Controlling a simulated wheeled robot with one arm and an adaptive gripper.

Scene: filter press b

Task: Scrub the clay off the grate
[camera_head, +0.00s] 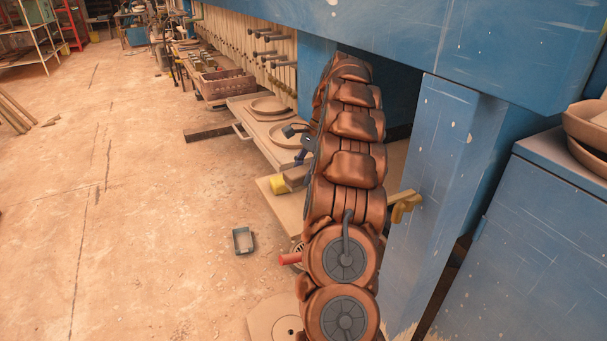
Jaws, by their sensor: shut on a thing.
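My arm stands across the middle and hides much of the work area. My gripper (304,146) shows only in part, as dark pieces beside the arm's left edge. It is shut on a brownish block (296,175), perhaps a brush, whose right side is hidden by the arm. A yellow block (278,184) is just left of it, above a pale board (283,208). A small round slotted metal piece, possibly the grate (297,248), peeks out lower down behind the arm, near a red handle (290,259). I cannot make out clay on it.
A blue press frame (440,170) rises close on the right, with a yellow clamp (406,206) on it. A tray with round rings (268,106) lies beyond the arm. A small dark open box (243,241) sits on the floor. The floor at left is mostly clear.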

